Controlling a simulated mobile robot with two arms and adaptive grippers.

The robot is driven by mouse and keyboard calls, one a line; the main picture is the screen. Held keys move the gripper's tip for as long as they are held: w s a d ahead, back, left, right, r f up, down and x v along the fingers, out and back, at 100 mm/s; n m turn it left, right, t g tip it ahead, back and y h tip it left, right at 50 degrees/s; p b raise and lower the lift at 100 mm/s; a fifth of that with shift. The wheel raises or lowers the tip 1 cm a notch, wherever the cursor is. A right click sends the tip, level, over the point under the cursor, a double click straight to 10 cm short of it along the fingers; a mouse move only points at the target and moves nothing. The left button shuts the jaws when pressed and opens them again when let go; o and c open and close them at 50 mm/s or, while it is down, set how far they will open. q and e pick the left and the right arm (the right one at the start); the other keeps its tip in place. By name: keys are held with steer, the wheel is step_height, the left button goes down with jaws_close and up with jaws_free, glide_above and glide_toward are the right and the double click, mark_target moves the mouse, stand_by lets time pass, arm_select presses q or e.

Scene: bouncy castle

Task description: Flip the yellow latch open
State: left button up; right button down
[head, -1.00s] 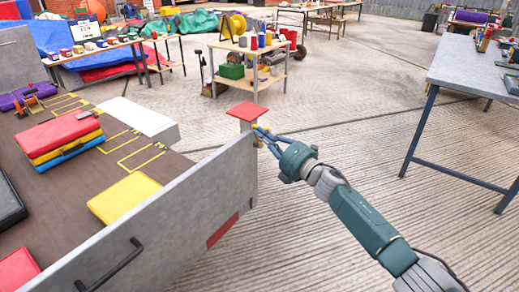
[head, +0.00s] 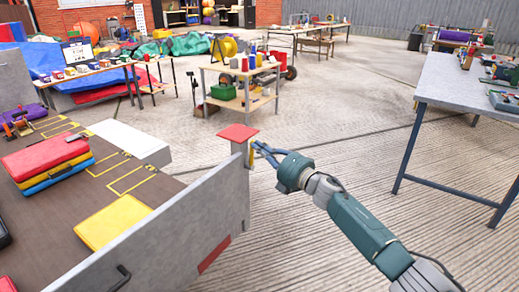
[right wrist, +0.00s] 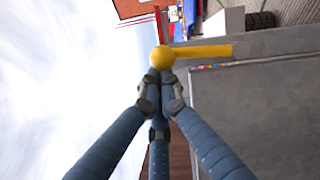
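The yellow latch (head: 251,154) sits at the end of the grey side panel (head: 175,225), by the post with the red square cap (head: 238,133). In the right wrist view it shows as a yellow bar (right wrist: 205,51) with a round knob (right wrist: 162,57) at its left end. My right gripper (head: 257,148) is at the latch from the right. In the wrist view its fingers come together right at the knob, their tips partly hidden by it. They look shut, with no clear grip around the knob. My left gripper is not in view.
A brown trailer bed holds stacked red, yellow and blue cases (head: 45,162) and a yellow pad (head: 112,222). A grey-topped table (head: 465,85) stands at right, a wooden shelf cart (head: 240,105) behind the post. The concrete floor between them is clear.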

steer(key=r+v, duration=0.1)
steer(key=v, duration=1.1)
steer(key=shift+f, duration=0.5)
